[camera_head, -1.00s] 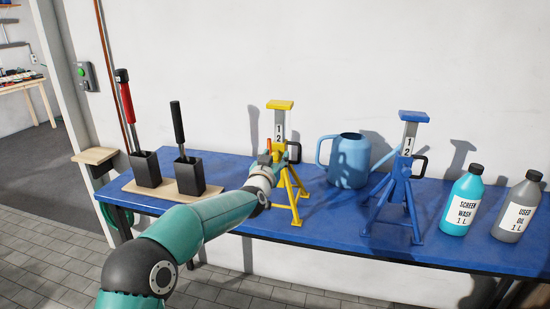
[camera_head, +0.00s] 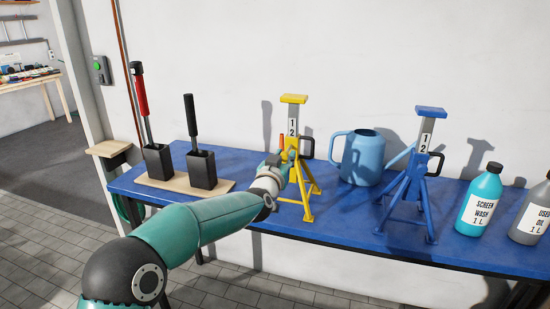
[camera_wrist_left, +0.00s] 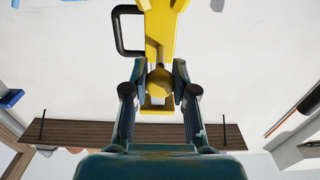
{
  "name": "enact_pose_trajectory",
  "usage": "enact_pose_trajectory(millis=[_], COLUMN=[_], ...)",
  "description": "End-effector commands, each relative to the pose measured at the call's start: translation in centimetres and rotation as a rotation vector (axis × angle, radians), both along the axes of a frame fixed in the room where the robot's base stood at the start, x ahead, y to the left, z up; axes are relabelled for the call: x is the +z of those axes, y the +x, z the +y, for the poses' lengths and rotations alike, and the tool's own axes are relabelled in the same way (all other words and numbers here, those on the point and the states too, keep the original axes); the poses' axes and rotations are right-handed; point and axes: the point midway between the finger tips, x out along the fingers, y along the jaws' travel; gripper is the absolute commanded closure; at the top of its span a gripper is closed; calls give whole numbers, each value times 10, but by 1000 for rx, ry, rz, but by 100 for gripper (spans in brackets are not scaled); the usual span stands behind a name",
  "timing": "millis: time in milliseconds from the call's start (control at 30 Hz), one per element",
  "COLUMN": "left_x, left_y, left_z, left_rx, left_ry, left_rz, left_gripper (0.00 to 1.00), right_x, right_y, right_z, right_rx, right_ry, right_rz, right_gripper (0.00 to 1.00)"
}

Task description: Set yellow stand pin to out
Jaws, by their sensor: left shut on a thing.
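The yellow stand (camera_head: 305,183) stands upright on the blue bench, with a column marked 1 and 2 and a black loop handle on its right. My left gripper (camera_head: 283,162) is at the front left of its upper part. In the left wrist view, the fingers (camera_wrist_left: 160,88) are shut on a round yellow knob (camera_wrist_left: 160,80), which I take to be the pin's end, in front of the yellow stand body (camera_wrist_left: 162,25). The pin's shaft is mostly hidden, so I cannot tell how far in it sits. My right gripper is not in view.
A blue stand (camera_head: 410,188) and a blue watering can (camera_head: 362,158) are to the right, then a teal bottle (camera_head: 480,200) and a grey bottle (camera_head: 530,218). Two black holders with levers stand on a wooden board (camera_head: 158,184) at left. The blue bench top (camera_head: 340,222) is clear in front.

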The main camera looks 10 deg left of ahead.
Motion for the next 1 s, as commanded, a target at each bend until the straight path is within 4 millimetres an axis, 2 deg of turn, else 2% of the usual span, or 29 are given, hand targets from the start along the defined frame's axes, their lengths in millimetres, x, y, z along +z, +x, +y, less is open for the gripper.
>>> enact_pose_trajectory(millis=[267, 300, 467, 800, 1000], left_x=[0, 0, 0, 0, 1], left_y=[-1, 0, 0, -1, -13], left_z=[-4, -4, -4, -4, -3], left_rx=[-6, -6, -7, -7, -6], left_ry=[1, 1, 1, 1, 0], left_rz=[1, 1, 1, 1, 0], left_gripper=[100, 72, 47, 47, 47], right_x=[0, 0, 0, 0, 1], right_y=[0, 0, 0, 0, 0], right_z=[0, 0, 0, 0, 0], right_rx=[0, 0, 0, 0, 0], right_ry=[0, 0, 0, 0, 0], right_rz=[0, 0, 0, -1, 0], right_gripper=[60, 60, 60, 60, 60])
